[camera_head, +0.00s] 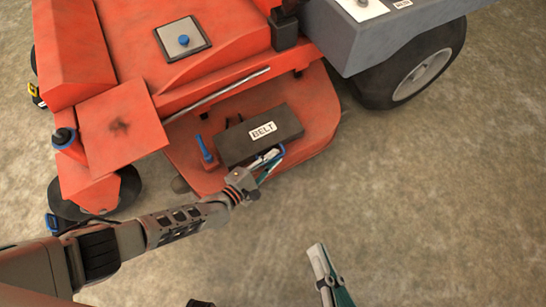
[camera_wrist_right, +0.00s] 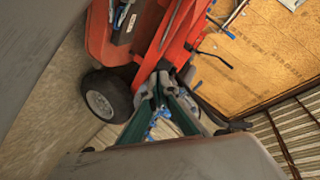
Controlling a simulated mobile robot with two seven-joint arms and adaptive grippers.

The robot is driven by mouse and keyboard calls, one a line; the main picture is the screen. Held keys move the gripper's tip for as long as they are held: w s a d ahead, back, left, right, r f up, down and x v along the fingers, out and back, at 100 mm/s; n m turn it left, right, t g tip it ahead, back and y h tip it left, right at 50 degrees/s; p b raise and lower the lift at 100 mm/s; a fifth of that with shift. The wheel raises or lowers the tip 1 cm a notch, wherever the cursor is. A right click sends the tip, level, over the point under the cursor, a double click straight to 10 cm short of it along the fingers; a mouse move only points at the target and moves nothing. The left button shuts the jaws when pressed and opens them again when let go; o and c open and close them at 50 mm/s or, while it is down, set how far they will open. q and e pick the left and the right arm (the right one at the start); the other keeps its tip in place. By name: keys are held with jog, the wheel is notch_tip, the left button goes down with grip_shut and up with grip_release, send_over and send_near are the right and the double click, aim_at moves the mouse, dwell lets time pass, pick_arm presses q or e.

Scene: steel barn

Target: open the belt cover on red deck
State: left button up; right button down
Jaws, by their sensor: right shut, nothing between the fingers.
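The belt cover (camera_head: 240,147) is a dark box with a white BELT label, lying on the red deck (camera_head: 316,107) of a mower. It looks closed. A blue handle (camera_head: 279,152) shows at its near right edge. My left gripper (camera_head: 271,163) is at that edge, its fingers beside or on the handle; whether they grip it is too small to tell. My right gripper (camera_head: 319,251) is shut and empty above the floor, well in front of the deck. Its green-sided fingers (camera_wrist_right: 158,92) come together in the right wrist view, with the mower beyond.
A blue lever (camera_head: 206,150) stands left of the cover on the deck. A grey metal bar (camera_head: 220,95) runs behind the cover. A red panel (camera_head: 120,128) is at the left and a large black wheel (camera_head: 420,72) at the right. The floor (camera_head: 430,200) on the right is clear.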

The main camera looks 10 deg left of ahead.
pick_arm(q)
grip_shut()
